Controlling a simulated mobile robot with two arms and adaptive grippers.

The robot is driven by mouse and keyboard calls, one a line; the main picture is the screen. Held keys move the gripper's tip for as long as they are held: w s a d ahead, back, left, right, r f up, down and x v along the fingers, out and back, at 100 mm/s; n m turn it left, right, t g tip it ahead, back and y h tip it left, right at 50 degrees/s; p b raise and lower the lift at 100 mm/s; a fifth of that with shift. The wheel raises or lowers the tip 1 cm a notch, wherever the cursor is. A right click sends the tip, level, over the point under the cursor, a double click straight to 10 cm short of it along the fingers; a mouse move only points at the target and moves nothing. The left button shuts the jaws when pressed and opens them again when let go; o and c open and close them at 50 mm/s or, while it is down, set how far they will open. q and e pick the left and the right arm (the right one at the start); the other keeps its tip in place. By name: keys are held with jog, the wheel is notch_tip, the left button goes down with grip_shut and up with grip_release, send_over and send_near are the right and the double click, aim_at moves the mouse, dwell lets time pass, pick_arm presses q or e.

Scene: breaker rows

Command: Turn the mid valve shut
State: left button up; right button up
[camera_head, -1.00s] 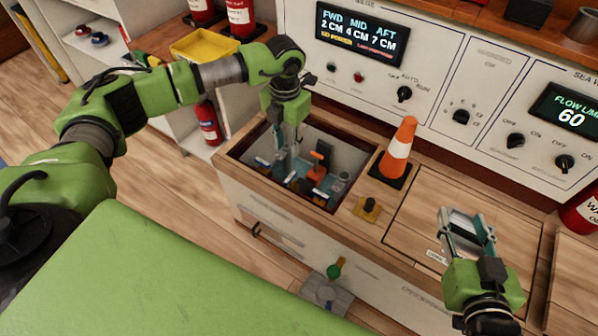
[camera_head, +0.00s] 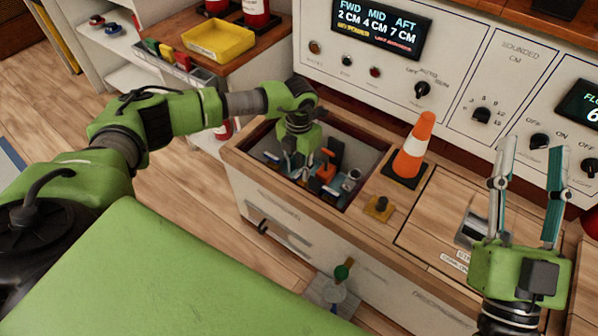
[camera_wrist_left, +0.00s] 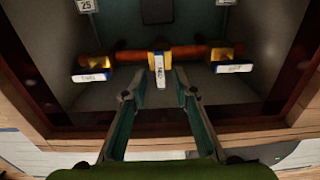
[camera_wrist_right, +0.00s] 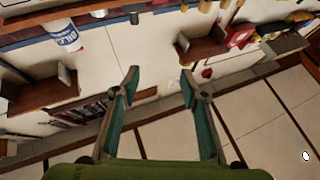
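The mid valve (camera_wrist_left: 158,70) is the middle of three valves on a brown pipe in the left wrist view. Its narrow white-labelled handle points across the pipe, while the labels of the left valve (camera_wrist_left: 92,76) and right valve (camera_wrist_left: 234,68) lie along it. My left gripper (camera_wrist_left: 158,90) is open, its fingertips on either side of the mid handle's near end; contact cannot be told. In the head view my left gripper (camera_head: 297,160) is down in the open well (camera_head: 368,165) and partly hides the valves. My right gripper (camera_head: 532,165) is open and empty, fingers upward.
An orange cone (camera_head: 414,150) and a yellow block with a black knob (camera_head: 379,207) stand right of the well. An orange-handled item (camera_head: 326,170) is inside it. The panel display (camera_head: 375,28) reads FWD 2 CM, MID 4 CM, AFT 7 CM. A yellow tray (camera_head: 220,40) sits at the back left.

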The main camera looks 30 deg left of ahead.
pick_arm(q)
jog(key=shift+f, duration=0.65)
pick_arm(e)
jog(key=shift+s+d+r+t, duration=0.1)
jog(key=shift+s+r+t, duration=0.55)
jog(key=shift+r, duration=0.25)
pick_arm(q)
grip_shut()
pick_arm(e)
jog(key=shift+w, duration=0.1)
